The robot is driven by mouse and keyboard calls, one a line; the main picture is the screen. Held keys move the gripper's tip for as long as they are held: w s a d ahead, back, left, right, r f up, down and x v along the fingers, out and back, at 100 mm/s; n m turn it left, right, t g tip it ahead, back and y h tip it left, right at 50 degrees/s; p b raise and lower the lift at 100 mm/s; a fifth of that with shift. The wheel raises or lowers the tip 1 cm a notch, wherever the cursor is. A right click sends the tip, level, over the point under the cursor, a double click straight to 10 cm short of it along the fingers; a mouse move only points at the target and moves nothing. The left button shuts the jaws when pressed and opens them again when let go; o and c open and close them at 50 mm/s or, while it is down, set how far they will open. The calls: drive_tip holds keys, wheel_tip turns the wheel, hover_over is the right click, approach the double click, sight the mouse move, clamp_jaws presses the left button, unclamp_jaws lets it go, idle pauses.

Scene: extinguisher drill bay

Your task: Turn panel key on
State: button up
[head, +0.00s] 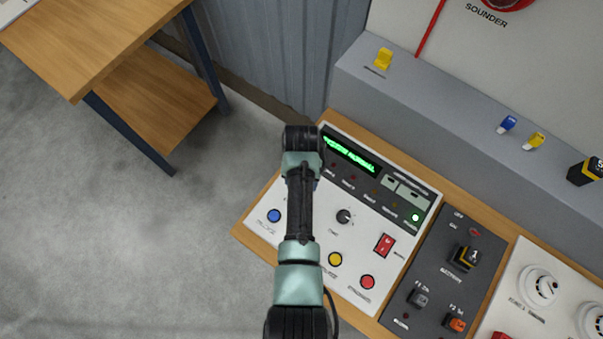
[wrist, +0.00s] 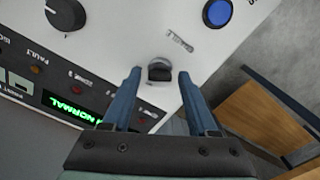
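The panel key (wrist: 160,71) is a small dark key switch on the white control panel (head: 352,298), beside a printed label in the wrist view. In the head view my arm hides it. My gripper (wrist: 157,76) is open, with one blue finger on each side of the key. The key shows between the fingertips with a gap on both sides, and nothing is held. I cannot tell how far the fingertips are above the panel, and the key's on or off position is not readable.
A blue button (head: 274,215), black dial (head: 343,216), yellow button (head: 335,259), red button (head: 367,282) and red rocker switch (head: 384,244) surround my arm. The green display (head: 350,154) is lit. A wooden table (head: 85,45) stands at the upper left.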

drive_tip(key=shift+o, duration=0.3)
wheel_tip(320, 180, up, 13)
drive_tip(key=b, duration=0.2)
idle(0.3)
idle(0.5)
